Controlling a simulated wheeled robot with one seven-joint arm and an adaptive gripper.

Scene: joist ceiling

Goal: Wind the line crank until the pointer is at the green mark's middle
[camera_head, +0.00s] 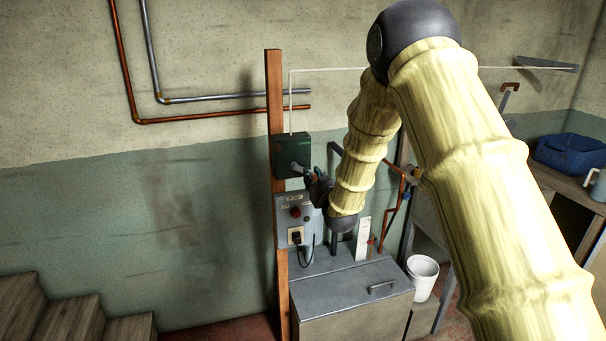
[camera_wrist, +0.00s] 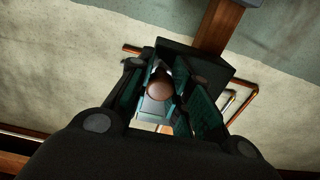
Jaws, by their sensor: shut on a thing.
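The line crank's dark green box (camera_head: 291,153) is fixed to an upright wooden post, with a thin pale line rising from its top. My gripper (camera_head: 309,176) is at the lower right front of this box. In the wrist view, my gripper (camera_wrist: 165,98) is shut on the crank's round brown knob (camera_wrist: 159,88), which sits between the dark green finger pads. A short pale crank arm (camera_head: 297,168) shows beside the fingers in the head view. I cannot make out the pointer or the green mark in either view.
A grey control panel (camera_head: 283,210) with a red button is below the crank. A grey metal chest (camera_head: 345,285) stands beneath. A white bucket (camera_head: 422,276) is to its right, and a blue basin (camera_head: 570,153) sits on the right-hand bench. Wooden steps (camera_head: 62,318) are at lower left.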

